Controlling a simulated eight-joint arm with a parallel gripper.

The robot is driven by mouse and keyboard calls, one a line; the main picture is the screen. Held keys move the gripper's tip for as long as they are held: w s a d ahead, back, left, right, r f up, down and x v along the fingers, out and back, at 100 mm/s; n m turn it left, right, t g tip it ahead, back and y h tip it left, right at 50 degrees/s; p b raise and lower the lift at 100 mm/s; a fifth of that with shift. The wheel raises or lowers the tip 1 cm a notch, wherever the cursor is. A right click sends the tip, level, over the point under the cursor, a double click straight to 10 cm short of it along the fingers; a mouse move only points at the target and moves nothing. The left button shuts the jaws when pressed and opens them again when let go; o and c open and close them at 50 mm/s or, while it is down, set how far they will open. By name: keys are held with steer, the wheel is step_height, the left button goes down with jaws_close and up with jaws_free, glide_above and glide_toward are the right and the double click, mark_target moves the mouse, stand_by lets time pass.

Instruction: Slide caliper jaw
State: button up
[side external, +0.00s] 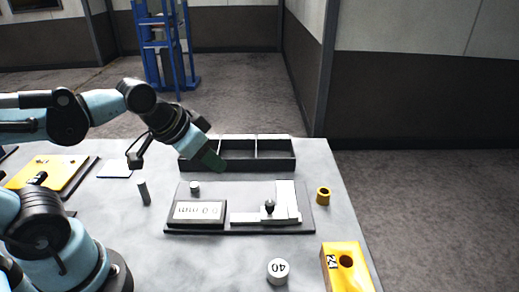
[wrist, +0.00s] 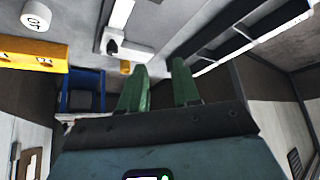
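The knob also shows in the wrist view (wrist: 112,46), beside a white bar (wrist: 122,13). My gripper (side external: 216,161) is above and behind the fixture, near the compartment tray. Its green fingers (wrist: 160,64) are apart with nothing between them.
A dark compartment tray (side external: 237,164) stands at the back. A small cylinder (side external: 195,188) and a grey pin (side external: 144,192) stand left.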

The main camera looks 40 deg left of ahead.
mark_target(270, 203)
steer(key=shift+o, duration=1.2)
steer(key=w+d+r+m+g+h, duration=0.1)
steer(key=w+d+r+m+g, duration=0.1)
steer(key=d+m, duration=0.2)
steer(key=d, duration=0.2)
steer(key=shift+w+d+h, duration=0.2)
steer(key=shift+d+h, duration=0.1)
steer(key=shift+h, duration=0.1)
steer(key=shift+m+g, duration=0.4)
steer(key=shift+m, duration=0.1)
steer(key=shift+d+x, duration=0.2)
steer(key=shift+x, duration=2.85)
steer(key=shift+d+x, duration=0.2)
steer(key=shift+x, duration=2.85)
steer(key=shift+w+r, duration=0.1)
steer(key=shift+c, duration=0.3)
jaws_close()
